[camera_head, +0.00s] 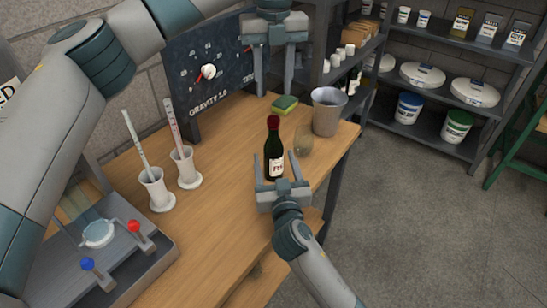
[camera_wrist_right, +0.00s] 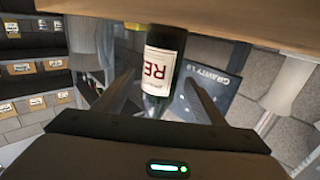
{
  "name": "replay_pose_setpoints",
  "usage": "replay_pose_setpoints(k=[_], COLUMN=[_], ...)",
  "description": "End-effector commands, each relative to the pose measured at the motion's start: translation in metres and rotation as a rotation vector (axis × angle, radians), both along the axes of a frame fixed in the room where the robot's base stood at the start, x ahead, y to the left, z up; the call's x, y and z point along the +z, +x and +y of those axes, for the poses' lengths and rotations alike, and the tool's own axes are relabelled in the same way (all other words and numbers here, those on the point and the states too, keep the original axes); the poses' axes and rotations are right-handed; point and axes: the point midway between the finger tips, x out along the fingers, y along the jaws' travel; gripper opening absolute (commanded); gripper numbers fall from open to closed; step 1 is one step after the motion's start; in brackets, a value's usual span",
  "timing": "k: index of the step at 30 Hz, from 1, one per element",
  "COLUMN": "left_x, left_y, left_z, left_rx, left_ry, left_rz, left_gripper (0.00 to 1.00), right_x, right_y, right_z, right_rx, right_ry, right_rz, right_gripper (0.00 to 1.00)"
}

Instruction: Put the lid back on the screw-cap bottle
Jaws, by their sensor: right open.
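The dark bottle (camera_head: 273,150) stands upright on the wooden table, with a white label and a red top (camera_head: 273,122) on its neck. I cannot tell whether that red top is the lid; no separate lid shows. My right gripper (camera_head: 275,161) is open, low at the bottle's near side. In the right wrist view the bottle (camera_wrist_right: 160,75) shows between the spread fingers of this gripper (camera_wrist_right: 158,85), and neither finger visibly touches it. My left gripper (camera_head: 274,92) hangs above and behind the bottle, pointing down, its fingers apart and nothing between them.
A glass (camera_head: 303,140) and a grey bucket (camera_head: 328,112) stand right of the bottle. A green-yellow sponge (camera_head: 285,104) lies behind it. Two white cylinders (camera_head: 157,190) (camera_head: 185,168) stand left. A dark gravity board (camera_head: 205,80) rises behind. The table's right edge is close.

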Motion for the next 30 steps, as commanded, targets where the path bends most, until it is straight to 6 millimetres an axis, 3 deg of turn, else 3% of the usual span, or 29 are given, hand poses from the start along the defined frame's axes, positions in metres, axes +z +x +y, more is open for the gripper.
replay_pose_setpoints(k=[7, 15, 23, 30], left_x=[0.0000, 0.0000, 0.0000, 0.0002], left_y=[0.0000, 0.0000, 0.0000, 0.0000], left_z=[-0.0001, 0.0000, 0.0000, -0.0001], left_rx=[0.000, 0.000, 0.036, 0.221], left_ry=[0.000, 0.000, 0.000, 0.000], left_rz=[0.000, 0.000, 0.000, 0.000], left_gripper=[0.40, 0.40, 0.40, 0.40], right_x=[0.0002, 0.0003, 0.0003, 0.0004], right_y=[0.0003, 0.0002, 0.0001, 0.0001], right_z=[0.0000, 0.0000, 0.0000, 0.0000], right_rx=[0.000, 0.000, 0.000, 0.000], right_ry=[0.000, 0.000, 0.000, 0.000], right_rz=[0.000, -0.001, -0.001, -0.001], right_gripper=[0.64, 0.02, 0.00, 0.00])
